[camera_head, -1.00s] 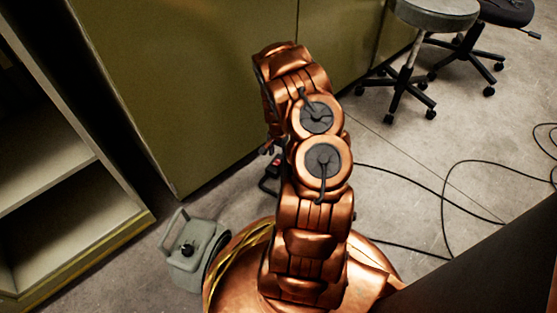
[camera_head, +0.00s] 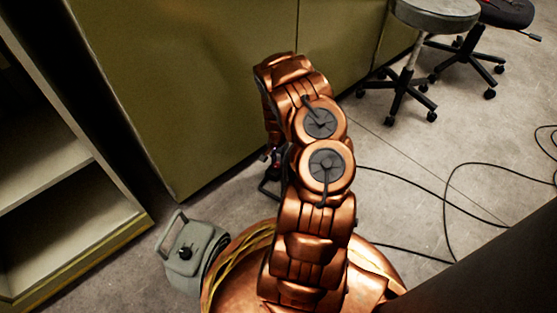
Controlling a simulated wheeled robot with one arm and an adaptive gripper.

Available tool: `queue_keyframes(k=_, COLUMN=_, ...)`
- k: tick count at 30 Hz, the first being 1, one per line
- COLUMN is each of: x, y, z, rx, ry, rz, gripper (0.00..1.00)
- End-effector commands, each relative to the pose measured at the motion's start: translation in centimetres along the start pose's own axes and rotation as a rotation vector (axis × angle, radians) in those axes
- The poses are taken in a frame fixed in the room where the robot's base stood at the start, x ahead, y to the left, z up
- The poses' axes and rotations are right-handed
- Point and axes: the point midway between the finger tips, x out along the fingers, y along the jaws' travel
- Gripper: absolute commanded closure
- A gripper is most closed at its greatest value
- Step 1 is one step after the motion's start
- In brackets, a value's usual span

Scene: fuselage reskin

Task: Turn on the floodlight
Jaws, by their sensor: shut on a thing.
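A small dark object with a black frame stand (camera_head: 268,187) is on the floor just left of my arm; it looks like the floodlight. My arm hides most of it, and no light from it shows. My gripper (camera_head: 273,158) points down at its top, mostly hidden behind my wrist. It is shut at the floodlight's upper part, though the exact contact spot is hidden.
A grey box with a handle and black knob (camera_head: 186,252) stands on the floor at lower left. A pale shelf unit (camera_head: 75,235) is at left, green cabinets (camera_head: 200,90) behind. Black cables (camera_head: 449,200) cross the floor at right. Wheeled stools (camera_head: 432,14) stand at upper right.

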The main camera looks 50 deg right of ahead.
Motion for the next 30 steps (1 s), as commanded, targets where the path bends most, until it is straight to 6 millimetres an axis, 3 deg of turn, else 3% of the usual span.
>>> queue_keyframes(k=8, x=0.03, y=0.04, z=0.18, rx=-0.001, ry=0.014, rz=0.003, gripper=1.0)
queue_keyframes(k=22, x=0.07, y=0.04, z=0.83, rx=-0.003, ry=0.222, rz=0.005, gripper=1.0)
queue_keyframes(k=30, x=0.0, y=0.15, z=0.88, rx=0.0, ry=0.257, rz=0.004, gripper=1.0)
